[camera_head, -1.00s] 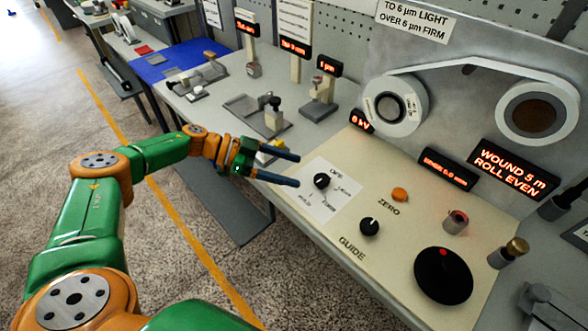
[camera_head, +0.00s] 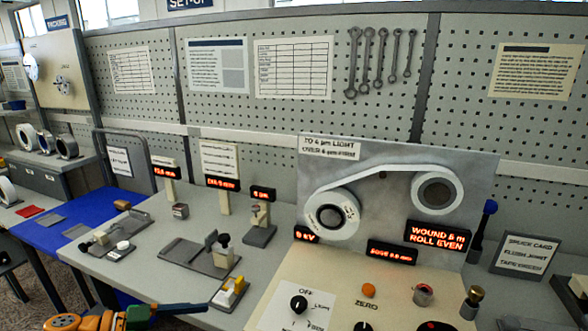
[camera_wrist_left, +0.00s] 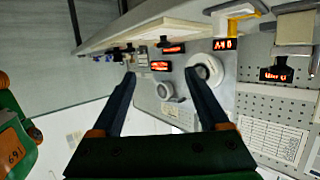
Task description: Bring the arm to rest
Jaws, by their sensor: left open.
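My left gripper (camera_head: 180,311) is at the bottom left of the head view, in front of the bench's near edge. Only its orange and green wrist and dark fingers show there; the rest of the arm is out of the picture. In the left wrist view the gripper (camera_wrist_left: 160,75) has its two dark fingers wide apart with nothing between them.
The winding machine's panel (camera_head: 390,284) with knobs lies right of my gripper. Two rolls joined by a strip (camera_head: 385,180) are on its upright plate. A yellow-and-white block (camera_head: 230,293) and a grey fixture (camera_head: 200,258) stand on the bench near the gripper.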

